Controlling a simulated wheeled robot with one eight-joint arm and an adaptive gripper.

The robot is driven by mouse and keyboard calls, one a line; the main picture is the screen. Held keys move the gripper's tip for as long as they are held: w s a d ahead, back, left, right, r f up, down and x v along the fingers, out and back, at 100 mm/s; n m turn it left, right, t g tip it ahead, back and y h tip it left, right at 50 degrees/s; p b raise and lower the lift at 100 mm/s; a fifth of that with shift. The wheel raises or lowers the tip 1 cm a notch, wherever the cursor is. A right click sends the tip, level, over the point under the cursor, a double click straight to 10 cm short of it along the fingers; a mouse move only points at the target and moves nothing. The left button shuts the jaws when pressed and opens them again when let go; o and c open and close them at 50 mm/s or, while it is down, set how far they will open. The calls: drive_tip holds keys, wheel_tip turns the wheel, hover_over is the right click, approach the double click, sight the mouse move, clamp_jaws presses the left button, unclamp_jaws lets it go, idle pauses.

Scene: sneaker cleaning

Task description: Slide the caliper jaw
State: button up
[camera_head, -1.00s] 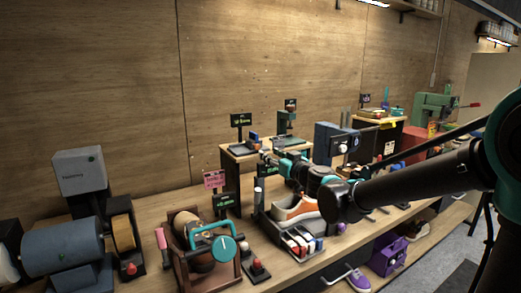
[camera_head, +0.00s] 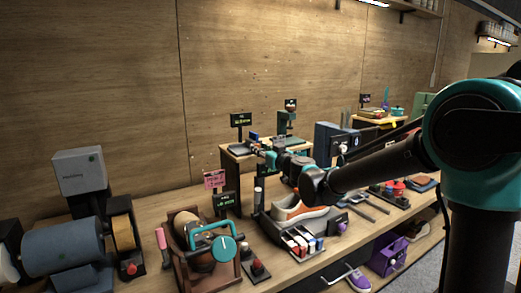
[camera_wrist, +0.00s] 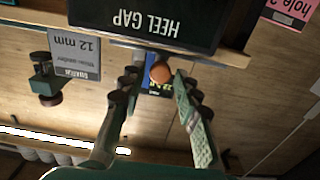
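In the wrist view, which is upside down, my gripper (camera_wrist: 155,77) is open, with its two fingers apart. A small orange-brown rounded knob (camera_wrist: 161,72) shows between the fingertips, with a small blue and green panel (camera_wrist: 157,89) behind it. I cannot tell whether either finger touches them.
A grey sign marked 12 mm (camera_wrist: 75,55) is beside the fingers in the wrist view. A blue-grey machine (camera_head: 336,143) stands right of the stand.

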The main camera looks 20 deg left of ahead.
clamp_jaws()
drive_tip(key=shift+s+a, duration=1.2)
drive_tip(key=shift+s, duration=0.25)
drive_tip(key=shift+o, duration=1.9)
unclamp_jaws()
drive_tip(key=shift+d, duration=0.1)
drive_tip(key=v, duration=1.1)
drive_tip(key=shift+s+d, duration=0.3)
